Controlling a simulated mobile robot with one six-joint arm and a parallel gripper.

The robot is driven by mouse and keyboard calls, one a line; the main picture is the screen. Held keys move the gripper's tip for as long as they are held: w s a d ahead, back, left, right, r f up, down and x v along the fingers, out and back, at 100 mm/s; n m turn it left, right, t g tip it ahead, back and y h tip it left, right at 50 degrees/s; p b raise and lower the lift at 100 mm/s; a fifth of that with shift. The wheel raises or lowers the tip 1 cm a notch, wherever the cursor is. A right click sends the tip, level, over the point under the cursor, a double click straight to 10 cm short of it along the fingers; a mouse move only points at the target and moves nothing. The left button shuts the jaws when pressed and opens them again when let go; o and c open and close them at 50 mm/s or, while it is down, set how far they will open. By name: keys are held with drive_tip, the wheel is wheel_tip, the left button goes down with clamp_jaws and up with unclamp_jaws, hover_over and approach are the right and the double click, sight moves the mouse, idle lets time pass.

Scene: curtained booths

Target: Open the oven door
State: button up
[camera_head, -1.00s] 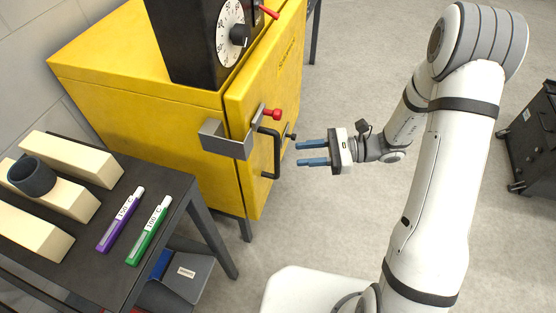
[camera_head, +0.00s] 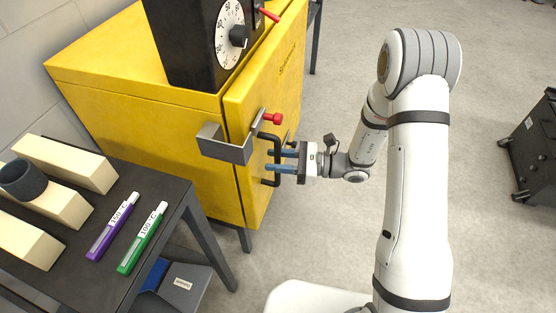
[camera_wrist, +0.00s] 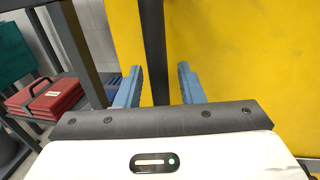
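The yellow oven (camera_head: 150,90) has a front door (camera_head: 270,80) that looks shut against the body. A black bar handle (camera_head: 277,144) stands out from the door; it also shows as a dark vertical bar in the wrist view (camera_wrist: 154,45). My gripper (camera_head: 269,161) is at the handle, its blue fingers pointing at the door. In the wrist view my gripper (camera_wrist: 159,85) is open, with one finger on each side of the bar and gaps visible. A grey bracket (camera_head: 226,148) and a red knob (camera_head: 273,118) sit beside the handle.
Red cases (camera_wrist: 50,98) show in the wrist view. The floor right of the door is clear up to a black cart (camera_head: 530,150).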

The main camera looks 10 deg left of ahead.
clamp_jaws()
idle(0.3)
